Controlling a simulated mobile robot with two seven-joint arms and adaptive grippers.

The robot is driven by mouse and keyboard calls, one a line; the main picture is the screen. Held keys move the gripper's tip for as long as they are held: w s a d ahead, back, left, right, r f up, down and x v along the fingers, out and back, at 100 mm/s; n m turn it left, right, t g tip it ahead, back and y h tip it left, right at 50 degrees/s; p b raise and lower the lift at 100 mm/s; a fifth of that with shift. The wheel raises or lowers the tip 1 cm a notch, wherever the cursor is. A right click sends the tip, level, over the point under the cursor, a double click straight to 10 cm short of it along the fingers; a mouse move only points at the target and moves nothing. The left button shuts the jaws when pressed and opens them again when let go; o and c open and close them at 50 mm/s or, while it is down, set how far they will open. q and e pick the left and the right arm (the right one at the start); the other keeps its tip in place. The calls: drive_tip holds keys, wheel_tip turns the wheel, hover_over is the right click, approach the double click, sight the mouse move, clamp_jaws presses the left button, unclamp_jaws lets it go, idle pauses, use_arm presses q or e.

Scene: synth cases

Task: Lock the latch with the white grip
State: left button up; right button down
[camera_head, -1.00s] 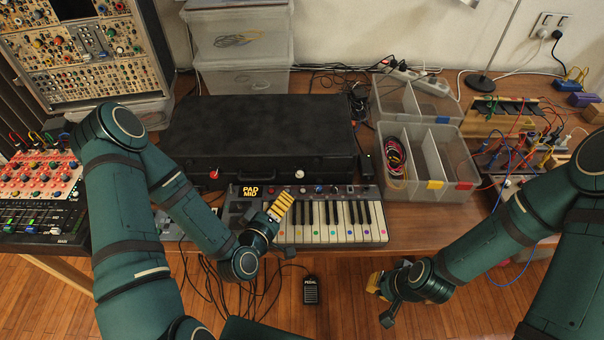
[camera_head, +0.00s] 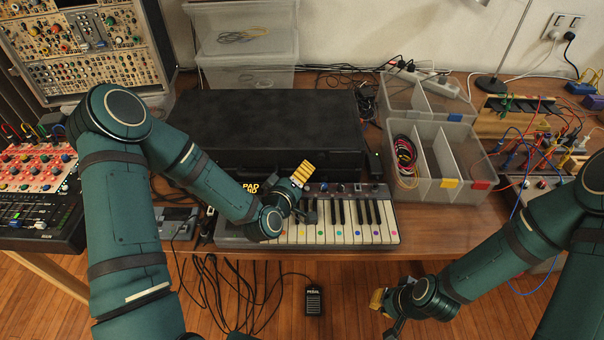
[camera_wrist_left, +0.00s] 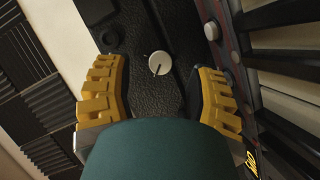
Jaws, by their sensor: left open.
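The black case (camera_head: 265,125) lies closed behind the small keyboard. In the left wrist view its dark textured front (camera_wrist_left: 150,100) shows the latch's round white grip (camera_wrist_left: 159,64), with a thin dark mark on its face. My left gripper (camera_head: 303,174) is at the case's front, above the keyboard. Its yellow fingers (camera_wrist_left: 158,88) are open on either side of the white grip, apart from it. In the head view my left gripper and arm hide the white grip and the red one. My right gripper (camera_head: 386,308) hangs low in front of the table; its opening is unclear.
The small keyboard (camera_head: 350,232) sits close below the left gripper. Clear divided bins (camera_head: 437,190) stand right of the case. A mixer (camera_head: 38,215) stands at left, and cables hang at the table's front. Bare table shows right of the keyboard.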

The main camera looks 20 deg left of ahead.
use_arm(q)
drive_tip(key=shift+x, duration=1.1)
clamp_jaws()
